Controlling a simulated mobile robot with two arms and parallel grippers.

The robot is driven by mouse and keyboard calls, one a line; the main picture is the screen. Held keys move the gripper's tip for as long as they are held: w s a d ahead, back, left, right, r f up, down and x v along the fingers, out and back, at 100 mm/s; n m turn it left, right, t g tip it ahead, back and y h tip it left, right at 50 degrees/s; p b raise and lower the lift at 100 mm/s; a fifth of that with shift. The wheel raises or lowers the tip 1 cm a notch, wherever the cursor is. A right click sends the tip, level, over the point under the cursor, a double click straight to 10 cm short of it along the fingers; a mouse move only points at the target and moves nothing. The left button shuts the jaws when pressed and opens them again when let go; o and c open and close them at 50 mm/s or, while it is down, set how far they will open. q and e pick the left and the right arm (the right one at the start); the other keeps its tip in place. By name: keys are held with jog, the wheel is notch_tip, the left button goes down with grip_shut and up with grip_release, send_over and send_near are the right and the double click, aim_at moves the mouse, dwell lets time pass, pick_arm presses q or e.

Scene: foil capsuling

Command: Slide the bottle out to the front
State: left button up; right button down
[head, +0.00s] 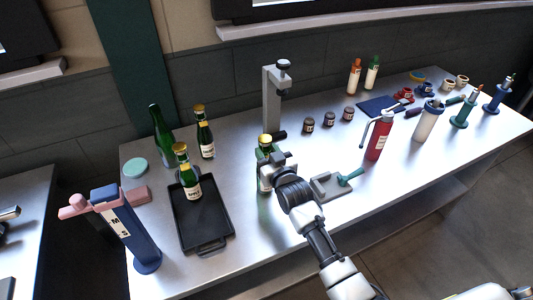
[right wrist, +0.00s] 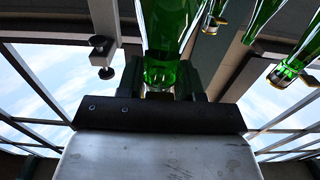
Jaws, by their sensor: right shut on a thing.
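A green bottle (head: 265,151) with a gold top stands upright in the head view, just in front of a grey capsuling stand (head: 270,95) with a dark knob on its arm. My right gripper (head: 274,166) is shut on this bottle and hides part of its right side. In the right wrist view the green glass of the bottle (right wrist: 165,35) shows between the fingers (right wrist: 162,82). I cannot tell whether the bottle's base touches the table. My left gripper is not in view.
A black tray (head: 208,222) holding a bottle (head: 189,183) lies left, with other bottles behind it. A grey holder with a green-handled tool (head: 349,177) lies close right of my gripper. A red bottle (head: 379,138) stands farther right. The table (head: 240,245) is bare between tray and gripper.

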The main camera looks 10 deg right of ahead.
jog(key=c, duration=0.6)
grip_release()
jog(key=shift+w, duration=0.1)
jog(key=shift+c, duration=0.2)
jog(key=s+d+b, duration=0.2)
jog(key=s, duration=0.8)
jog(key=shift+s, duration=0.35)
